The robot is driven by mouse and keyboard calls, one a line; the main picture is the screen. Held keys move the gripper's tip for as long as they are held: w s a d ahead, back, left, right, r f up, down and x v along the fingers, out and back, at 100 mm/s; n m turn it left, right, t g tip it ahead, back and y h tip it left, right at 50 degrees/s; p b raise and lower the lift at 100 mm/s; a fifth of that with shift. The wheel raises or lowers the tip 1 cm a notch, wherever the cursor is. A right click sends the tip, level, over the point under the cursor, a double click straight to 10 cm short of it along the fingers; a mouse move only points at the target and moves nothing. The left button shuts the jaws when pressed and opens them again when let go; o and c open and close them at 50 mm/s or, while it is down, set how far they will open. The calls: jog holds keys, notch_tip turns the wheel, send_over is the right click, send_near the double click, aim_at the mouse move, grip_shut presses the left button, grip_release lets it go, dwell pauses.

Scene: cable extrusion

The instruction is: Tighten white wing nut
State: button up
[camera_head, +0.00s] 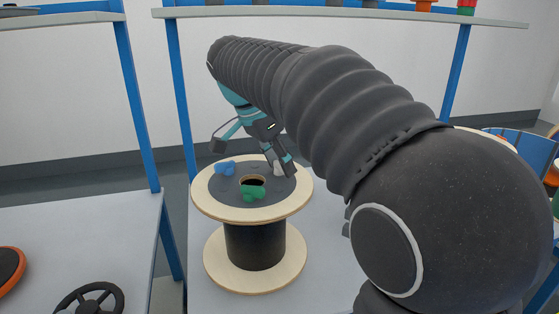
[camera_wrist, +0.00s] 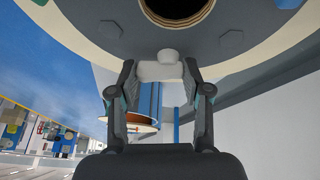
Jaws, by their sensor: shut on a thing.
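The white wing nut (camera_wrist: 160,69) sits against the grey top plate of the spool, close to the central hole. In the head view it shows as a small pale shape (camera_head: 278,168) at the right of the plate, partly hidden by a finger. My gripper (camera_wrist: 160,75) is shut on the white wing nut, with one finger at each end of it. In the head view my gripper (camera_head: 275,160) reaches down onto the spool top (camera_head: 210,205) from behind. A blue wing nut (camera_head: 226,168) and a green wing nut (camera_head: 253,192) also sit on the plate.
The spool stands on a light table (camera_head: 325,270). My arm covers much of the right side in the head view. A black handwheel (camera_head: 90,299) and an orange-rimmed disc (camera_head: 9,268) lie on the left table. A shelf (camera_head: 250,12) with blue posts stands behind.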

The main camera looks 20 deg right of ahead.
jog(key=m+g, duration=0.1)
jog(key=m, duration=0.3)
jog(key=shift+a+m+g, duration=0.15)
jog(key=shift+m+g, duration=0.25)
dwell(0.4)
jog(key=o, duration=1.2)
jog(key=shift+w, duration=0.1)
jog(key=shift+c, duration=0.2)
jog(key=v, duration=0.7)
jog(key=shift+r, duration=0.2)
jog(key=shift+a, duration=0.1)
